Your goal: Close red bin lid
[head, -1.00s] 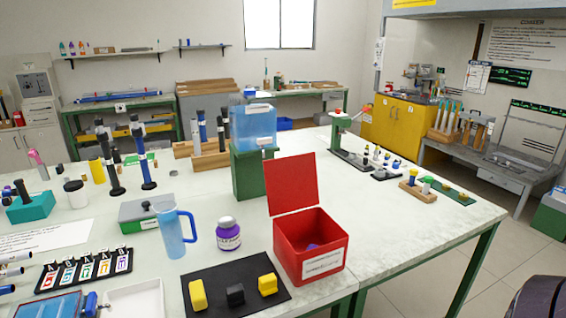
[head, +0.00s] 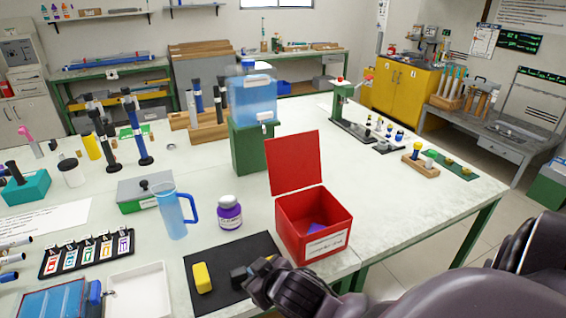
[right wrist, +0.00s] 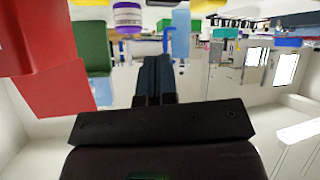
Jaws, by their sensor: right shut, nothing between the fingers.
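The red bin (head: 292,238) stands on the table right of centre in the head view, with a white label on its front. Its red lid (head: 295,163) is open and stands up from the rear edge. A small blue-purple item (head: 316,228) lies inside. My right gripper (head: 252,290) is shut and empty, in front of and below the bin, over the black mat. In the right wrist view the shut fingers (right wrist: 154,80) show in the middle, with red surfaces of the bin (right wrist: 45,95) at the left, apart from them. My left gripper is not in view.
A green stand with a blue tank (head: 252,100) is behind.

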